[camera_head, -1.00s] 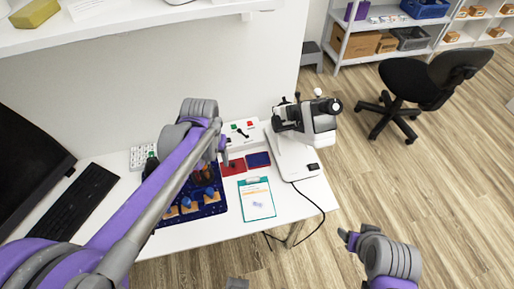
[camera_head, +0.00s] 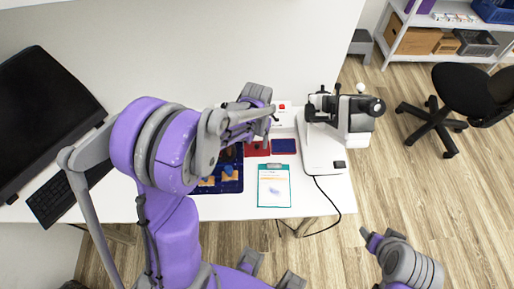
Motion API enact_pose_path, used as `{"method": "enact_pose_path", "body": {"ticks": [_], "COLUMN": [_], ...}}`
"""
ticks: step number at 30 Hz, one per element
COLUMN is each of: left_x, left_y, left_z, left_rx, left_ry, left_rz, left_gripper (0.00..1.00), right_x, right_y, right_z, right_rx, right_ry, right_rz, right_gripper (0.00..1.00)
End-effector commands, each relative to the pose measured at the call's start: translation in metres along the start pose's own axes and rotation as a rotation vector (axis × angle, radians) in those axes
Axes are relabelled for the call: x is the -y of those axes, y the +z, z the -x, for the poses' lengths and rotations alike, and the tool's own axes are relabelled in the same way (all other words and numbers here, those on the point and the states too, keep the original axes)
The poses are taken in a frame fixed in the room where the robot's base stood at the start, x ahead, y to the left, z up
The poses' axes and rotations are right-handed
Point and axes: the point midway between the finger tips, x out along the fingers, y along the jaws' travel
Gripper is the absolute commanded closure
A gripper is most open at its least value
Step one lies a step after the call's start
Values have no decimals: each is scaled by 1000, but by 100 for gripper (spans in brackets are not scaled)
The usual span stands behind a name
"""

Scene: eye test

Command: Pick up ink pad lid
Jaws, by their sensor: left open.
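Two flat squares lie side by side on the white desk, a red one (camera_head: 257,149) and a dark blue one (camera_head: 284,146). They look like parts of an ink pad, but I cannot tell which is the lid. My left gripper (camera_head: 272,112) is open, above the back of the desk, behind the red square in the picture. It seems to hold nothing. My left arm hides part of the desk to the left. My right gripper (camera_head: 369,238) is off the desk, over the floor at lower right; its jaws are too small to read.
A white microscope (camera_head: 322,150) stands right of the squares, its cable hanging over the desk edge. A teal clipboard (camera_head: 274,187) lies in front of them. A dark blue tray (camera_head: 232,183) is partly behind my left arm. A monitor (camera_head: 45,115) and keyboard (camera_head: 60,197) are at left.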

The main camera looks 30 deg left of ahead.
Motion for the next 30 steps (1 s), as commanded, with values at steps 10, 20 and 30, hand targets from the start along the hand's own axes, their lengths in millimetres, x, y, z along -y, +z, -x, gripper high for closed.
{"method": "enact_pose_path", "body": {"ticks": [10, 20, 30], "left_x": [1, 1, 1], "left_y": [0, 0, 0], "left_z": [-20, -19, -19], "left_rx": [0, 0, 0], "left_ry": [0, 0, 0], "left_rz": [0, 0, 0], "left_gripper": [43, 90, 100], "right_x": [0, 0, 0], "right_y": [1, 1, 1], "right_z": [-1, -1, -1], "right_rx": [1, 1, 1], "right_ry": [0, 0, 0], "right_rz": [0, 0, 0], "right_gripper": [35, 35, 35]}}
